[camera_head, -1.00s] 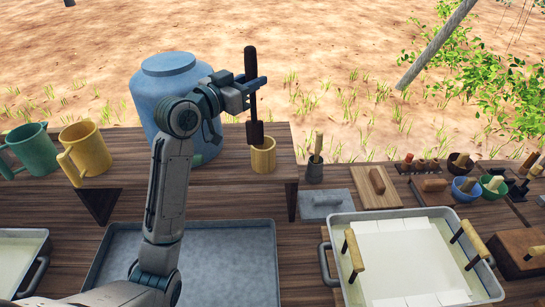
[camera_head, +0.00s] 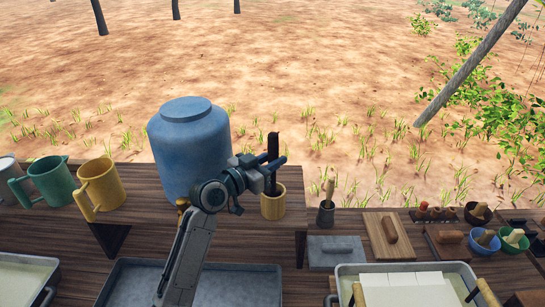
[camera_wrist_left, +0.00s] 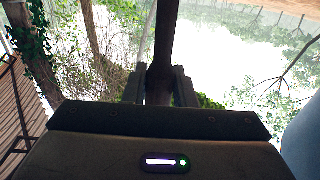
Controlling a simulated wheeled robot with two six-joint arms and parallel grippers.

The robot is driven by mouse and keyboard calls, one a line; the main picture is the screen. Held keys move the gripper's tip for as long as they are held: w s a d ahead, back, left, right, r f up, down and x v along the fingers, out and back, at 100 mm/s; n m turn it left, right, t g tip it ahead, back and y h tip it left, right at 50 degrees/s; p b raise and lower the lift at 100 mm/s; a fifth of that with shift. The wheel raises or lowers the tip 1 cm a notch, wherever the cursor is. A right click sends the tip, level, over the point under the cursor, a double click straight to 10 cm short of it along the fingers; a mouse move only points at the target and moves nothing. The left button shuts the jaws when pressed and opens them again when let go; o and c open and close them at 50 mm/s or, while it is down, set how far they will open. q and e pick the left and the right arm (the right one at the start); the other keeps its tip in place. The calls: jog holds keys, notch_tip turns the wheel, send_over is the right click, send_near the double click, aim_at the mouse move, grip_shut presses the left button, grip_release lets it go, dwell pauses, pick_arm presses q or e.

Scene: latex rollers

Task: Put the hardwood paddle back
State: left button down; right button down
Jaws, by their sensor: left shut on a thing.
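The hardwood paddle (camera_head: 273,148) is dark and stands upright. My left gripper (camera_head: 274,166) is shut on it, just above the rim of a light wooden cup (camera_head: 273,207) on the raised shelf. The paddle's lower end is hidden behind the gripper and the cup's wall, and appears to be inside the cup. I cannot tell whether it touches the bottom. In the left wrist view the paddle (camera_wrist_left: 163,50) runs up between the two fingers (camera_wrist_left: 160,88). My right gripper is not in view.
A big blue barrel (camera_head: 190,150) stands just left of the cup. Yellow (camera_head: 104,188) and green (camera_head: 50,182) jugs are farther left. A dark pot with a stick (camera_head: 326,213) stands to the right. Metal trays (camera_head: 130,275) lie in front, below the shelf.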

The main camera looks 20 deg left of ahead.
pick_arm(q)
jog(key=shift+f+b, duration=0.2)
jog(key=shift+b, duration=0.1)
jog(key=c, duration=1.2)
grip_release()
jog(key=shift+r, duration=0.1)
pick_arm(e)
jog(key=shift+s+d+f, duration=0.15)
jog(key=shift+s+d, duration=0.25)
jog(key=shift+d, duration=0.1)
pick_arm(q)
jog(key=shift+r, duration=0.1)
jog(key=shift+r+p, duration=0.15)
jog(key=shift+p, duration=0.25)
jog(key=b+v, duration=0.4)
jog(key=v, duration=0.8)
jog(key=shift+b, duration=0.3)
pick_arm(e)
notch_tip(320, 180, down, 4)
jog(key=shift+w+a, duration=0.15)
